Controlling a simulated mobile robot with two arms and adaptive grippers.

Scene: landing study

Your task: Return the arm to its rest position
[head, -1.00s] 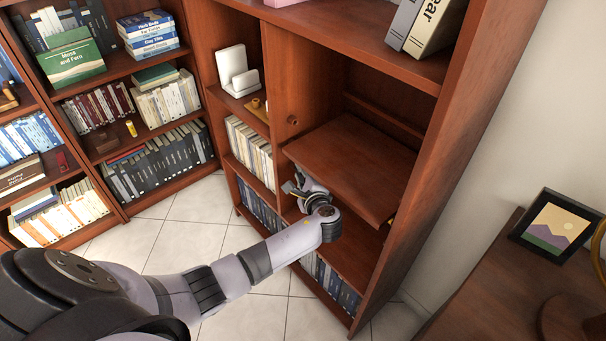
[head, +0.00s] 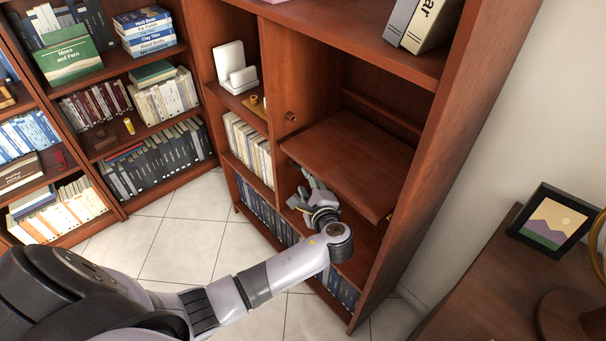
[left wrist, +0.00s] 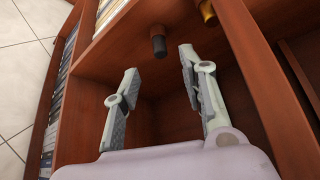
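My left arm (head: 285,268) reaches in from the lower left of the head view. My left gripper (head: 309,186) is at the bookcase, in front of the open compartment beneath the wooden flap (head: 350,160). In the left wrist view the two fingers of my left gripper (left wrist: 158,64) stand apart with nothing held between them. My right gripper is in neither view.
The bookcase side panel (head: 420,165) rises right of the arm. White-tiled floor (head: 185,245) lies open left of it. A desk with a framed picture (head: 555,221) stands at the right. A second brass-coloured piece (left wrist: 207,12) shows at the wrist view's top.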

